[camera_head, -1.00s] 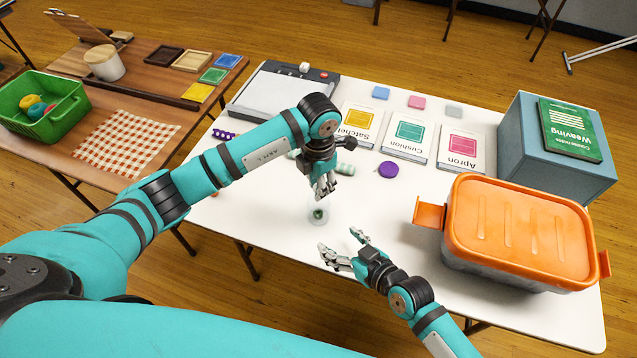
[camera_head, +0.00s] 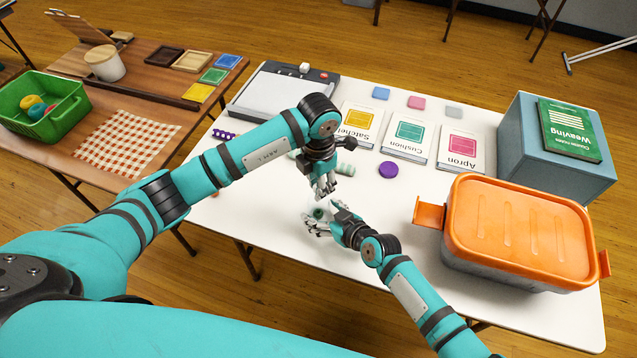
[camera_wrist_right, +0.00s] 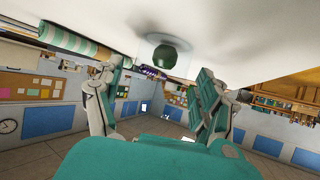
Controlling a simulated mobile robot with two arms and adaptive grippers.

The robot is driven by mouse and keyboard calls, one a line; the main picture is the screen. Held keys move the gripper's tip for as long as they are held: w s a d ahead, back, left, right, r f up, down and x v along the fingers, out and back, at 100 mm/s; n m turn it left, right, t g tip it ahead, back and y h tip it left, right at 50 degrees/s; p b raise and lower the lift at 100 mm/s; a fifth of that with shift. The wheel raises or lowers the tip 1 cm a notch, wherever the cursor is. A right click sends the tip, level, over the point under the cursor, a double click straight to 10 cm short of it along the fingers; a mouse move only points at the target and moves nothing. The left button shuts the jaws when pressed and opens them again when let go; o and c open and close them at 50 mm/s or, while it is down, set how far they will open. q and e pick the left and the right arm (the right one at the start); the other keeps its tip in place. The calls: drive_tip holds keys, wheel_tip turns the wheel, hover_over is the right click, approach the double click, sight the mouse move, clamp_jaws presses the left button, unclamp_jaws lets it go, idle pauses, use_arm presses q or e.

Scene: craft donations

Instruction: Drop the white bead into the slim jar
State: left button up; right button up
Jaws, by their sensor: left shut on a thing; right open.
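The slim jar (camera_head: 319,214) is small and clear and stands on the white table with a dark green bead inside. It also shows in the right wrist view (camera_wrist_right: 166,58), where the green bead is plain. My right gripper (camera_head: 322,214) is open, with its fingers on either side of the jar; in its wrist view the jar is beyond the fingertips, between them. I cannot tell whether they touch it. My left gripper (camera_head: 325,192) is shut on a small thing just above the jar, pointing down. The fingers hide what it holds, and I cannot make out the white bead.
A purple disc (camera_head: 389,169) and a pale green striped roll (camera_head: 345,169) lie behind the jar. An orange-lidded box (camera_head: 520,232) stands at the right. Cards (camera_head: 405,137) and a paper trimmer (camera_head: 268,92) are at the back. The table front of the jar is clear.

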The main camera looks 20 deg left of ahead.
sight(319, 208)
drive_tip(key=shift+w+a+f, duration=0.25)
drive_tip(key=shift+w+a, duration=0.05)
drive_tip(key=shift+a, duration=0.1)
drive_tip(key=shift+c, duration=0.4)
drive_tip(key=c, duration=0.7)
use_arm(q)
drive_tip(key=shift+f, duration=0.5)
drive_tip(key=shift+f, duration=0.4)
drive_tip(key=shift+f, duration=0.4)
idle(0.5)
drive_tip(key=o, duration=0.8)
drive_tip(key=shift+c, duration=0.2)
